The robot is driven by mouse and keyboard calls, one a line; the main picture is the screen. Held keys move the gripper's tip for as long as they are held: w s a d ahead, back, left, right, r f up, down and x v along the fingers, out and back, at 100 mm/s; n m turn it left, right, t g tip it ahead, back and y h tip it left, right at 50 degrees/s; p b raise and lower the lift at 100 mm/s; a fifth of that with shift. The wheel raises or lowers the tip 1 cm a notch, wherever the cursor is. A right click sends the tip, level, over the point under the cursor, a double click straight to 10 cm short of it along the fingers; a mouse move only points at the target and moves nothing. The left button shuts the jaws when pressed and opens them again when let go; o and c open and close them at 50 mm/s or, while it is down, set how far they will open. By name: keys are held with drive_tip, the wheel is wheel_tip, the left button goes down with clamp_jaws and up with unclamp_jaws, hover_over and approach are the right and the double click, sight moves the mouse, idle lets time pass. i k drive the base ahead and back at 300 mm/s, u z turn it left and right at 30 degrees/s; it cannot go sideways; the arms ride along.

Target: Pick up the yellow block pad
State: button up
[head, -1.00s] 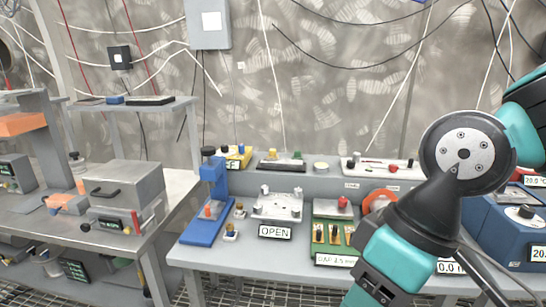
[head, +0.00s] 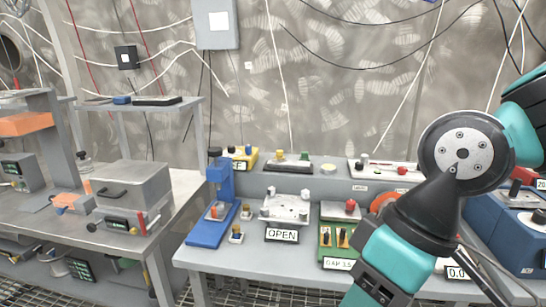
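A yellow block (head: 243,160) stands at the back left of the right-hand bench, on its raised rear ledge. It has small knobs on top and a dark label on its front. A smaller yellow piece (head: 281,154) sits on a dark strip (head: 285,166) just right of it. I cannot tell for sure which of these is the block pad. My arm crosses the right side of the picture, well right of both. My gripper is outside the frame.
A blue press stand (head: 215,210), a metal plate fixture (head: 285,207) above an OPEN sign (head: 281,234), and a green gauge block (head: 335,238) stand in front of the ledge. A grey box (head: 130,188) is on the left bench. Cables hang along the wall.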

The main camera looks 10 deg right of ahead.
sight(279, 152)
drive_tip(key=u, duration=0.35)
drive_tip(key=i, duration=1.6)
drive_tip(key=z, duration=0.25)
